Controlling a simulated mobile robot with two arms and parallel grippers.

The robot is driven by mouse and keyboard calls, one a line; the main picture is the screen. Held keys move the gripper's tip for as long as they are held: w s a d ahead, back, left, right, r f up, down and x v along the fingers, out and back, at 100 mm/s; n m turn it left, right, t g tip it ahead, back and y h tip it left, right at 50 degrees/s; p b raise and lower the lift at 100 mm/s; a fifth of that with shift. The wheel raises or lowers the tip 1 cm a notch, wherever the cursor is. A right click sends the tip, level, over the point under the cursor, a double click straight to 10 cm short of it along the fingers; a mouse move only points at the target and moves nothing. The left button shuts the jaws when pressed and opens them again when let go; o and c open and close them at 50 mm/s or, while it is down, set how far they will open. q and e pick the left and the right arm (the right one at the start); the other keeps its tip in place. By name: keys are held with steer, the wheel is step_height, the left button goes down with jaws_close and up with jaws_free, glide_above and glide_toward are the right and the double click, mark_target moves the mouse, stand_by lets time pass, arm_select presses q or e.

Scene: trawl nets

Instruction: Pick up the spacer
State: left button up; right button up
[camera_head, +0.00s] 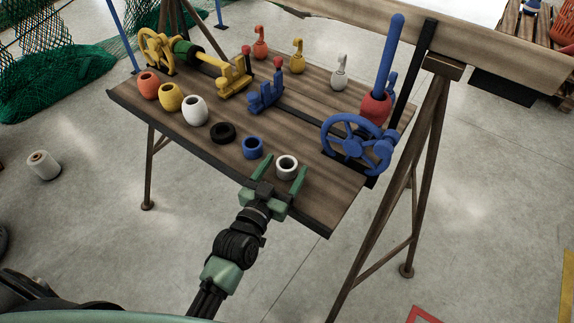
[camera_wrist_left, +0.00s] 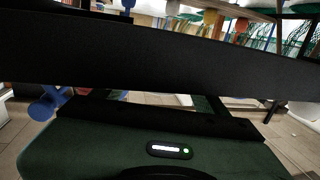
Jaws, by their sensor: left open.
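A white ring-shaped spacer (camera_head: 287,166) lies near the front edge of the wooden table (camera_head: 330,193). A blue ring (camera_head: 252,147) and a flat black ring (camera_head: 222,133) lie in a row to its left. My left gripper (camera_head: 286,164) is open, its green fingers on either side of the white ring in the head view. Whether they touch it or are level with it, I cannot tell. In the left wrist view a wide dark band hides the rings and fingertips. My right gripper is not in view.
A blue handwheel (camera_head: 357,144) stands right of the white ring. Orange, yellow and white floats (camera_head: 194,109) line the table's left side. A blue clamp (camera_head: 265,94), a yellow clamp (camera_head: 235,77) and several hooked weights (camera_head: 339,73) stand farther back.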

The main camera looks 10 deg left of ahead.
arm_select(q)
steer(key=shift+w+d+f, duration=0.1)
steer(key=shift+w+d, duration=0.05)
steer(key=shift+w, duration=0.7)
steer(key=c, duration=1.2)
steer(key=shift+c, duration=1.2)
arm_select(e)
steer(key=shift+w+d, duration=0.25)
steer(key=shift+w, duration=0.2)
arm_select(q)
step_height(320, 180, up, 20)
steer(key=p, duration=0.2)
steer(key=shift+p, duration=0.4)
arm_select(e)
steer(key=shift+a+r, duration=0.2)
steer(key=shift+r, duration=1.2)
